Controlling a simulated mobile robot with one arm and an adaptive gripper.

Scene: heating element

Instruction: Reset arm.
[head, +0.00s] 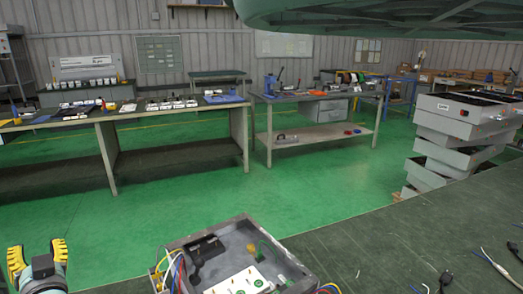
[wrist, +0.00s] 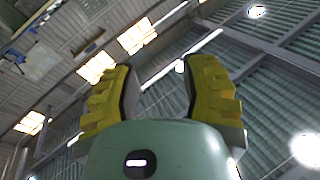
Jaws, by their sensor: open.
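My gripper (head: 38,261) shows at the lower left of the head view, with yellow ridged fingers pointing up. It is open and empty. The box holds a white block (head: 238,284) with green marks and several coloured wires.
The box stands on a dark worktable (head: 380,235) at the front. Cables with black plugs (head: 446,278) lie at its right. Stacked grey crates (head: 455,130) stand beyond it. Workbenches (head: 100,118) with parts stand at the back. Green floor (head: 190,200) between is clear.

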